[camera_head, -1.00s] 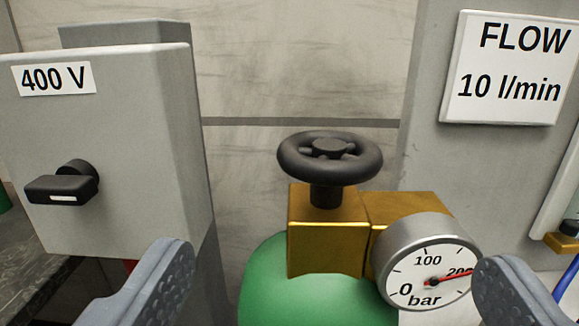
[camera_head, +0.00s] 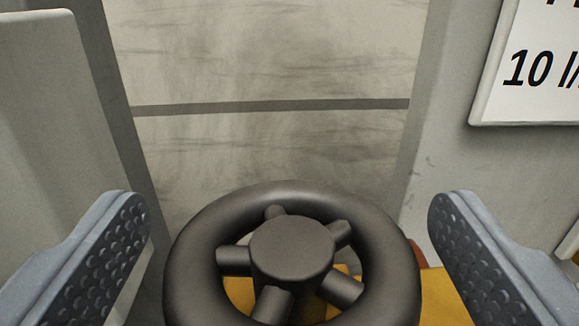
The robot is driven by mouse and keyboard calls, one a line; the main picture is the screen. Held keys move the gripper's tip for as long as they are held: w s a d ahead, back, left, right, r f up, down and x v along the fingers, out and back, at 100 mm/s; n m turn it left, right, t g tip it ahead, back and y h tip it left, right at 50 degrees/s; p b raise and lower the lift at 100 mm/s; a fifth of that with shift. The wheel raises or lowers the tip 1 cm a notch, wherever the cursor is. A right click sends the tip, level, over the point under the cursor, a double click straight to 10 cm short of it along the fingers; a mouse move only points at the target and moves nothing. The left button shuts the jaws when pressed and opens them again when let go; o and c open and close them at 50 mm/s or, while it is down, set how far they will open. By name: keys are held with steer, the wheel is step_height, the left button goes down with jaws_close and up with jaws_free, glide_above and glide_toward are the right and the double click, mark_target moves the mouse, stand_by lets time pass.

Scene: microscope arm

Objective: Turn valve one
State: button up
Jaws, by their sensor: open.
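A black spoked handwheel (camera_head: 292,249), the valve, fills the lower middle of the view, seen from above and behind. Its bottom edge is cut off by the frame. A brass valve body (camera_head: 442,300) shows under it and between its spokes. My gripper (camera_head: 290,215) is open, with one grey ridged finger on each side of the wheel. Gaps show between both fingers and the rim, so neither finger appears to touch it. No number marking the valve is visible.
A grey box (camera_head: 50,130) stands at the left. A grey panel (camera_head: 450,150) at the right carries a white sign (camera_head: 530,75), partly cut off. The wall (camera_head: 265,60) behind the wheel is bare.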

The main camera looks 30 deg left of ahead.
steer(key=shift+w+a, duration=0.25)
steer(key=shift+w, duration=0.2)
steer(key=c, duration=1)
steer(key=shift+a, duration=0.2)
steer(key=shift+d, duration=0.15)
